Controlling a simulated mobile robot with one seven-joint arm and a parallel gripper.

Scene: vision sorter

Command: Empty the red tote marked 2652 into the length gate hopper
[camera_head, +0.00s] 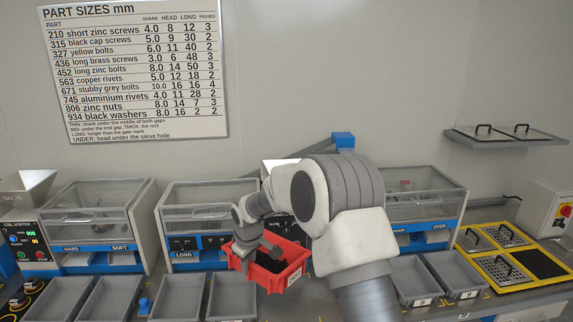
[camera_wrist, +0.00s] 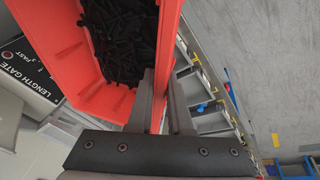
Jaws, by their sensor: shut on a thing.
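The red tote (camera_head: 252,274) is held in front of the machines, above the grey trays, and looks slightly tilted. A white label is on its right side, too small to read. Black parts (camera_wrist: 122,38) lie inside it. My gripper (camera_wrist: 158,88) is shut on one tote wall, with a finger on each side; it also shows in the head view (camera_head: 262,249). In the wrist view a black LENGTH GATE panel (camera_wrist: 28,75) is beside the tote. In the head view a pale hopper-like edge (camera_head: 272,164) shows behind my arm; most of it is hidden.
A machine with a LONG outlet (camera_head: 185,255) stands behind the tote. Another machine with HARD and SOFT outlets (camera_head: 95,247) is at left, with its own hopper (camera_head: 27,184). Grey trays (camera_head: 180,297) line the front. Yellow-framed plates (camera_head: 510,268) are at right.

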